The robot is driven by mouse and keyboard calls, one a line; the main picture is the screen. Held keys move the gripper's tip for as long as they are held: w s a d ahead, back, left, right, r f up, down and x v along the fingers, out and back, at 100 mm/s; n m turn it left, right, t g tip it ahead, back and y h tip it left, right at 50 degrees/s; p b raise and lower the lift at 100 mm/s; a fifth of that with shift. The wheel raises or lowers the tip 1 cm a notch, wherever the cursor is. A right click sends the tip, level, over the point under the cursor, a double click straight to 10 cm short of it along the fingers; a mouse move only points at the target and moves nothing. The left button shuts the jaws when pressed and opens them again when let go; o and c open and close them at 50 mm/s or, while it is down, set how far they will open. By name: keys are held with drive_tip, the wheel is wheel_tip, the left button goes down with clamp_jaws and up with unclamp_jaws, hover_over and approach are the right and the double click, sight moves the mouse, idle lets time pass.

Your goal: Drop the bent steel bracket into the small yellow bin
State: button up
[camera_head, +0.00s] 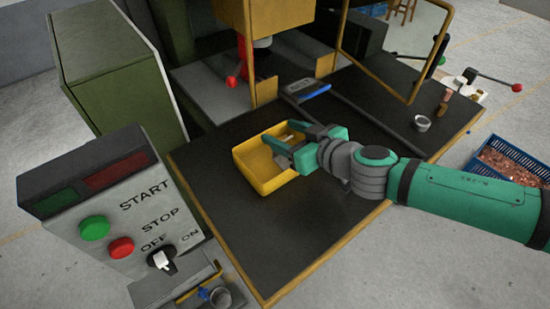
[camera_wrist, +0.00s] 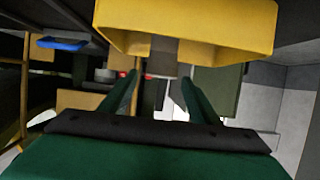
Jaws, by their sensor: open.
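The small yellow bin (camera_head: 262,184) stands on the black table top, and its yellow wall also shows at the top of the wrist view (camera_wrist: 225,22). My gripper (camera_head: 280,132) is open at the bin's far right side, with its fingers reaching over the rim. In the wrist view my two green fingers (camera_wrist: 160,80) are apart, with nothing clearly held between them. A small pale piece (camera_head: 289,138) shows at the bin by the fingers. I cannot tell whether it is the bent steel bracket, as the fingers partly hide the bin's inside.
A control box (camera_head: 125,215) with green and red buttons stands at the front left. A blue object (camera_head: 308,89) lies near the machine at the back. A blue crate (camera_head: 512,162) of copper pieces is beyond the table.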

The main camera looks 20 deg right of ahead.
drive_tip(key=v, duration=0.6)
idle(0.5)
